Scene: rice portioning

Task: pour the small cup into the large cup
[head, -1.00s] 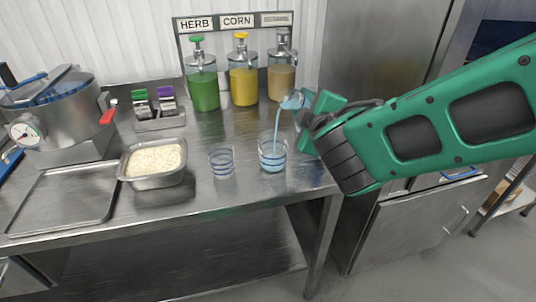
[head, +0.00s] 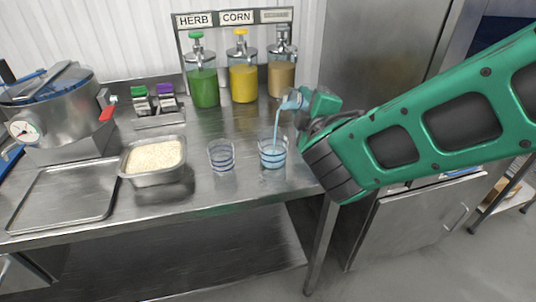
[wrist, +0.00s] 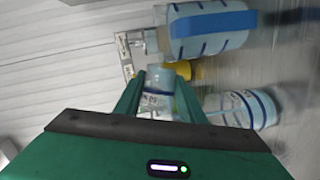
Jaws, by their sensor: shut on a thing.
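The small cup (head: 291,101) is held tilted toward the left, above the large cup (head: 273,154). A thin light-blue stream falls from the small cup's mouth into the large cup. The large cup is clear with blue bands, stands upright on the counter and has blue liquid low inside. My gripper (head: 301,102) is shut on the small cup and reaches in from the right. The wrist view shows the small cup (wrist: 157,96) between the green fingers.
A second banded clear cup (head: 221,157) stands just left of the large cup and looks empty. A rice pan (head: 154,178) and a flat tray (head: 62,221) are farther left. Several sauce dispensers (head: 243,82) stand behind. The counter's right end is close to the large cup.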

